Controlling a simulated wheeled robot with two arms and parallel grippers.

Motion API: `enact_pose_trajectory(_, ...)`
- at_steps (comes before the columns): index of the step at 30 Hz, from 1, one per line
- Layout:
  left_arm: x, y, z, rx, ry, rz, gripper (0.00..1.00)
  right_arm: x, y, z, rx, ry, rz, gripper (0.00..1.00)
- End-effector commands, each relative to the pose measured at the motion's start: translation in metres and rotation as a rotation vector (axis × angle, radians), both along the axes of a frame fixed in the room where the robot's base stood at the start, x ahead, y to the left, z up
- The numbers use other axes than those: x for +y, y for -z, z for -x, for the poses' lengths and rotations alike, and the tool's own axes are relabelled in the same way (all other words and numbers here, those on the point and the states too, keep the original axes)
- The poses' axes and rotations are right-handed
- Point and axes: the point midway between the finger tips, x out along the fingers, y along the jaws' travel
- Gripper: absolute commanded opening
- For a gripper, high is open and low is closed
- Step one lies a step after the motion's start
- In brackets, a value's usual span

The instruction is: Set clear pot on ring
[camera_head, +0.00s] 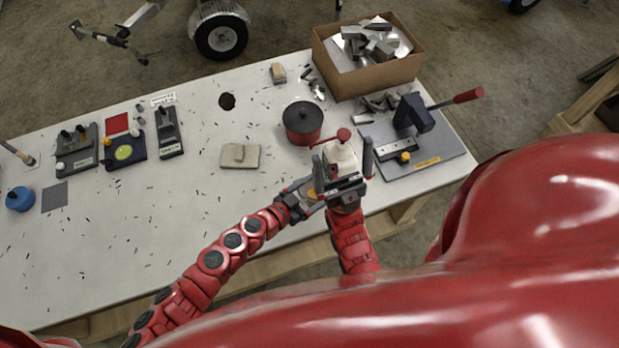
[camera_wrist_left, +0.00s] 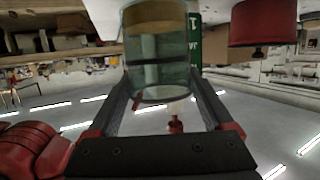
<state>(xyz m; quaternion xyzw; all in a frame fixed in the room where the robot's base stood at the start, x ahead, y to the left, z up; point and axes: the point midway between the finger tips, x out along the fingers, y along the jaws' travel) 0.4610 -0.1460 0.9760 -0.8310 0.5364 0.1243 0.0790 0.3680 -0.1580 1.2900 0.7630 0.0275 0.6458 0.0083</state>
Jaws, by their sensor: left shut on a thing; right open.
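The clear pot (camera_wrist_left: 158,60) is a see-through cylinder with a tan layer at one end. In the left wrist view it sits between the two fingers of my left gripper (camera_wrist_left: 162,100), which is shut on it. In the head view my left gripper (camera_head: 314,194) is close beside my right gripper (camera_head: 343,165), and the pot is mostly hidden there. My right gripper is open, its dark fingers apart on either side of a white object with a red lever (camera_head: 340,155). A yellow ring-like disc (camera_head: 123,152) lies on a dark blue plate at left; I cannot tell whether it is the ring.
A cardboard box of metal parts (camera_head: 375,82) is at the back right. A lever press on a grey plate (camera_head: 428,160) is at right. A beige block (camera_head: 240,156) lies mid-table, with free surface around it.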

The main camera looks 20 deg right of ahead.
Motion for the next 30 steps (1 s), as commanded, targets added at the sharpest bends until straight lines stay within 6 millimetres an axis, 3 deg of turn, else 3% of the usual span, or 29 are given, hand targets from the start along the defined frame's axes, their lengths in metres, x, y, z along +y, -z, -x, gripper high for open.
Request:
enact_pose_trajectory(1,-0.001,0.008,-0.016,-0.006,-0.006,-0.001,0.2,0.0,0.014,0.0,0.001,0.0,0.0,1.0)
enact_pose_trajectory(3,-0.003,0.01,-0.031,-0.005,-0.003,-0.001,0.2,0.0,0.023,0.0,0.001,0.0,0.0,1.0)
enact_pose_trajectory(12,-0.005,0.012,-0.065,-0.003,-0.004,-0.001,0.2,0.0,0.042,0.0,0.001,0.0,0.0,1.0)
enact_pose_trajectory(19,-0.006,0.042,-0.062,-0.002,0.0,0.0,0.2,0.0,0.081,0.0,0.001,0.0,0.0,1.0)
enact_pose_trajectory(30,-0.005,0.042,-0.062,-0.001,-0.002,-0.001,0.2,0.0,0.084,0.0,0.001,0.0,0.0,1.0)
